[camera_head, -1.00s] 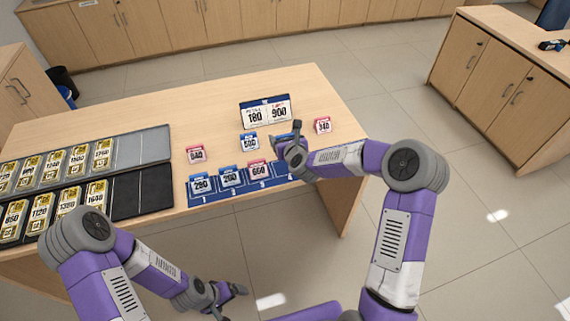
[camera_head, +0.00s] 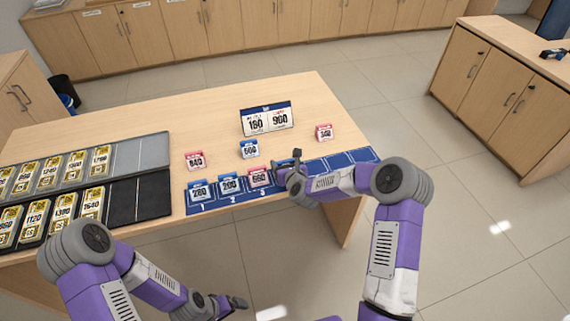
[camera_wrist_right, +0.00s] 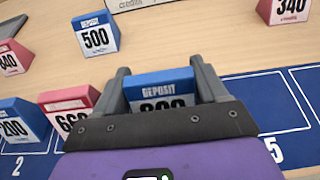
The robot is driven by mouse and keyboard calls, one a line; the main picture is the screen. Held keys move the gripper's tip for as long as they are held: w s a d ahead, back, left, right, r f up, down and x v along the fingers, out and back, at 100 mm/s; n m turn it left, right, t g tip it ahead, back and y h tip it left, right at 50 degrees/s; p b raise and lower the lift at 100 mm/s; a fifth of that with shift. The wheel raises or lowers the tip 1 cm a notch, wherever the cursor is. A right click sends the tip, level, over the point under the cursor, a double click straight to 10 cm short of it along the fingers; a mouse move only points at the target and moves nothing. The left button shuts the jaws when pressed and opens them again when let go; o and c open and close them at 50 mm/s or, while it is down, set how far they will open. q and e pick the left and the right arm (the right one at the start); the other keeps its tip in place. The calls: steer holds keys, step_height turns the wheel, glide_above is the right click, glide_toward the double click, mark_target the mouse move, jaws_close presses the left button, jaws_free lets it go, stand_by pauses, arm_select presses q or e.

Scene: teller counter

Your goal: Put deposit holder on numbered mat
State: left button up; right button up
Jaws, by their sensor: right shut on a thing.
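My right gripper (camera_head: 290,170) is shut on a blue deposit holder (camera_wrist_right: 160,84), held between its two fingers in the right wrist view. "DEPOSIT" shows on its label; the number is partly hidden. The blue numbered mat (camera_head: 340,161) lies along the table's near edge. The gripper is over its middle, just right of the pink 660 holder (camera_head: 258,177). Whether the held holder touches the mat is hidden. The blue 280 (camera_head: 199,191) and 200 (camera_head: 230,184) holders stand on the mat's left spaces. My left gripper (camera_head: 230,305) is low, off the table; its opening is unclear.
A blue 500 holder (camera_head: 249,149) and pink 840 (camera_head: 195,161) and 340 (camera_head: 324,132) holders stand behind the mat. A sign reading 180 and 900 (camera_head: 267,118) stands farther back. Trays of gold-labelled pieces (camera_head: 124,202) lie left. The mat's right spaces are bare.

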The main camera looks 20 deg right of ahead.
steer(key=o, duration=1.1)
steer(key=shift+f, duration=0.1)
steer(key=shift+c, duration=0.2)
steer(key=p+v, duration=0.2)
steer(key=v, duration=0.9)
steer(key=s+a+f+n+g+y, duration=0.2)
steer(key=s+a+f+n+g, duration=0.2)
steer(key=s+f+n, duration=0.4)
steer(key=s+a+f+n+g+y, duration=0.1)
steer(key=s+a+f+n+g, duration=0.2)
steer(key=s+f+n, duration=0.5)
steer(key=s+a+f+n+g, duration=0.1)
steer(key=s+f+n+g, duration=0.1)
steer(key=s+n, duration=0.4)
steer(key=s+a+f+n+g, duration=0.1)
steer(key=s+n+g, duration=0.3)
steer(key=n, duration=0.7)
steer(key=shift+s+f+y+p, duration=0.3)
steer(key=shift+s+f+y, duration=0.1)
steer(key=shift+s+f, duration=0.4)
